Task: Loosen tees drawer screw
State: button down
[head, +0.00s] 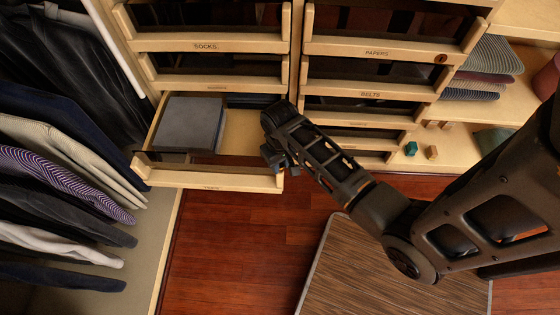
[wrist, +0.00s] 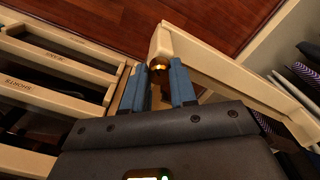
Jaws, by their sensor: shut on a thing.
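The tees drawer (head: 215,181) is pulled out in the lower left column in the head view; its front label is too small to read surely. My gripper (head: 277,160) is at the right end of the drawer front. In the wrist view, the two blue fingers of my gripper (wrist: 158,73) stand on either side of a brass-coloured screw (wrist: 159,69), near the end of the pale wooden drawer front (wrist: 225,72). My gripper is shut on the screw. In the head view the screw is hidden by my gripper.
A grey box (head: 188,124) lies in the open drawer. Drawers labelled socks (head: 205,46), papers (head: 376,53) and belts are closed above and right. Hanging clothes (head: 60,150) are left. A wood-topped bench (head: 385,265) stands below; red floor (head: 235,235) is clear.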

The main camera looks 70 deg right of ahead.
jog(key=shift+r+n+p, duration=0.25)
jog(key=shift+n+p, duration=0.55)
jog(key=shift+n, duration=0.2)
jog(key=shift+f+n+p, duration=0.3)
jog(key=shift+n+p, duration=0.1)
jog(key=shift+n, duration=0.6)
jog(key=c, duration=0.9)
grip_release()
jog(key=shift+r, duration=3.95)
